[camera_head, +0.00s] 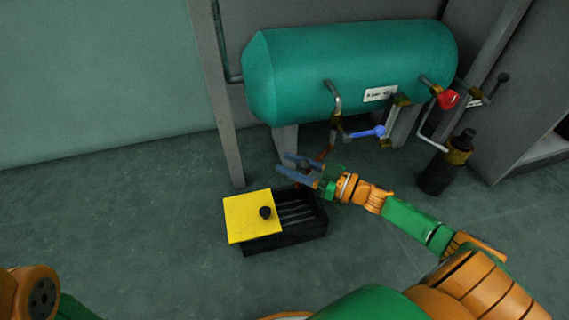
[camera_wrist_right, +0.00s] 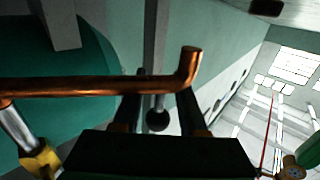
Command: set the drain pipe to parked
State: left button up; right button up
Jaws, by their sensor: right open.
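The copper drain pipe (camera_head: 326,152) hangs below the teal tank (camera_head: 350,70), partly hidden by my right gripper in the head view. In the right wrist view the drain pipe (camera_wrist_right: 90,87) runs across from the left and ends in a short bent elbow at the fingers. My right gripper (camera_head: 287,164) is open, with its fingers beside the pipe, above the back of the black tray. In the right wrist view its dark fingers (camera_wrist_right: 160,85) lie close to the pipe's end; I cannot tell whether they touch it. My left gripper is out of view.
The black slotted tray (camera_head: 316,222) stands on the floor, partly covered by a yellow lid (camera_head: 245,215) with a black knob. A blue lever (camera_head: 367,132), a red handle (camera_head: 447,99) and a black cylinder (camera_head: 437,177) are to the right. Floor at left is clear.

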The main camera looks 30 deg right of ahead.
grip_shut()
dwell(1.3)
